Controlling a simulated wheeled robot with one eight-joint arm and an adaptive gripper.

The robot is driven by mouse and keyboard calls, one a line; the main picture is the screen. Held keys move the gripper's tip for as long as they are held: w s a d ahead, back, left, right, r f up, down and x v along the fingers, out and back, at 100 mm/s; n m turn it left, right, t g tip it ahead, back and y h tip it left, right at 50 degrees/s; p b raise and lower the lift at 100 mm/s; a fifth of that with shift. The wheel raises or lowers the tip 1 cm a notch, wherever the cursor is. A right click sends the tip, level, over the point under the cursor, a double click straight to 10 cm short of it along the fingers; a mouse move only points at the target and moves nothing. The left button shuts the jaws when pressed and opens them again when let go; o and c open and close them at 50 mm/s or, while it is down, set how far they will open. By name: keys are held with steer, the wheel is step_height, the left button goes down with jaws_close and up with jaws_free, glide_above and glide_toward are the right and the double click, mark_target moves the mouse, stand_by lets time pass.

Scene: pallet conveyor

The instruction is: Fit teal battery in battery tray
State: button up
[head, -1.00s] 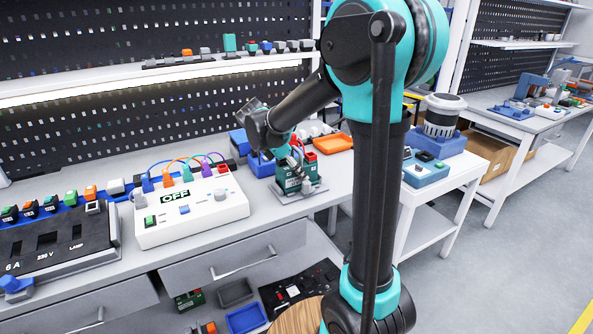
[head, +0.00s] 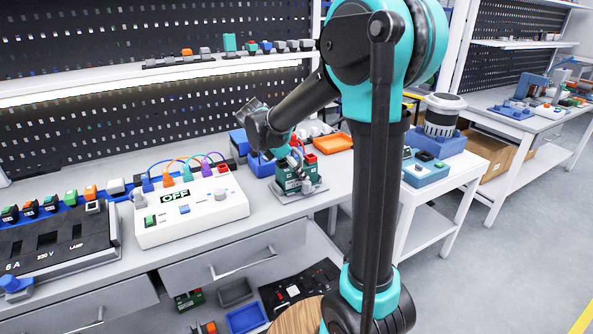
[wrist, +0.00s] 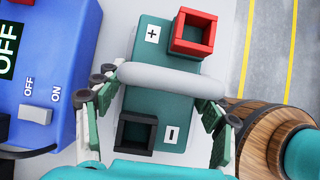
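The teal battery (wrist: 178,82) stands below my wrist camera, with a red "+" terminal, a black "-" terminal and a grey handle across its middle. In the head view the battery (head: 291,182) stands upright over a grey plate-like base, probably the battery tray (head: 317,190). My gripper (wrist: 164,118) has one finger at each side of the battery, near the handle's ends. I cannot tell whether the fingers press on it or stand slightly apart. In the head view my gripper (head: 298,160) is just above the battery. Its underside and the tray's inside are hidden.
A white control box (head: 192,212) marked OFF stands left of the battery, with coloured cables behind it. Blue bins (head: 262,165) are behind, and an orange tray (head: 332,143) is behind right. The bench's right edge is close to the battery.

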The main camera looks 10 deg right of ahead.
steer(key=shift+o, duration=0.5)
steer(key=v, duration=1.2)
steer(key=shift+s, duration=0.1)
